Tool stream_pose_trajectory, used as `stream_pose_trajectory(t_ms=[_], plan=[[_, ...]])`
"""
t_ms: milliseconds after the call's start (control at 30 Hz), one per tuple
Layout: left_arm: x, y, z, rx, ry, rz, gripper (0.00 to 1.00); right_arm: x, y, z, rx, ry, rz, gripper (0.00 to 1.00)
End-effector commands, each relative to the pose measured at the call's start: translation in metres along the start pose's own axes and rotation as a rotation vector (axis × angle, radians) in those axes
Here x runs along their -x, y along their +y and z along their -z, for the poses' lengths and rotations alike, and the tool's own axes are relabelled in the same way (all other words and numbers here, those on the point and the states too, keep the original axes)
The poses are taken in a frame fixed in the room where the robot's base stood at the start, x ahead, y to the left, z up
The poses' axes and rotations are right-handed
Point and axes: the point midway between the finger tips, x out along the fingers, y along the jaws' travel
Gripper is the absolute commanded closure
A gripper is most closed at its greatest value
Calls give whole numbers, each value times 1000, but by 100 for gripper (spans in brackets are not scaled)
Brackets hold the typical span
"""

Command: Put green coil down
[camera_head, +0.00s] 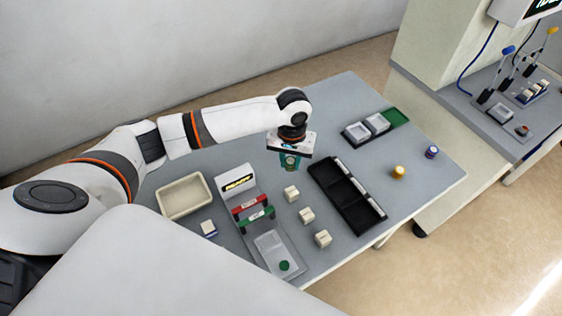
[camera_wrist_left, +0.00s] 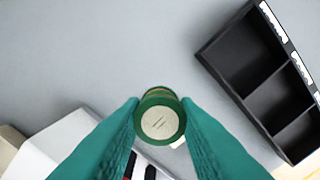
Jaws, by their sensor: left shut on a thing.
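The green coil (camera_head: 289,162) is held between the teal fingertips of my left gripper (camera_head: 288,158), over the back middle of the grey table. In the left wrist view, the coil (camera_wrist_left: 160,122) shows its round pale end face with a green rim, between the two fingers (camera_wrist_left: 160,120). The fingers hide its sides, and I cannot tell how high it is above the table. A black tray (camera_head: 347,195) with three compartments, empty as far as I can see, lies to the right of the gripper. It also shows in the left wrist view (camera_wrist_left: 252,62). My right gripper is not in view.
A yellow coil (camera_head: 398,172) and a blue coil (camera_head: 431,152) stand at right. Several cream blocks (camera_head: 306,215), a stand (camera_head: 236,183) and a beige bin (camera_head: 185,197) are at front left.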

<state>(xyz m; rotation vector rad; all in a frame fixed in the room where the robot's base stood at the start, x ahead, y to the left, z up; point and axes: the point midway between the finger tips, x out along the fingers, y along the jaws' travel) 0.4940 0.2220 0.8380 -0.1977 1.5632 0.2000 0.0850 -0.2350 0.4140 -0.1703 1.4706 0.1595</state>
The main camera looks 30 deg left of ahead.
Motion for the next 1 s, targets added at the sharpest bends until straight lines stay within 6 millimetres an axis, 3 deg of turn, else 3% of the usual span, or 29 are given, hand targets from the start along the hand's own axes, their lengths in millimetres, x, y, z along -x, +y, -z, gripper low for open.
stream_pose_trajectory(t_ms=[500,867,900,1000], plan=[[-60,0,0,-1,-1,-1,95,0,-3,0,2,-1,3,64],[-65,0,0,0,-2,0,95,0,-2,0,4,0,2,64],[-65,0,0,0,-2,0,69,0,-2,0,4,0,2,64],[-65,0,0,0,-2,0,53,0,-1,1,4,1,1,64]])
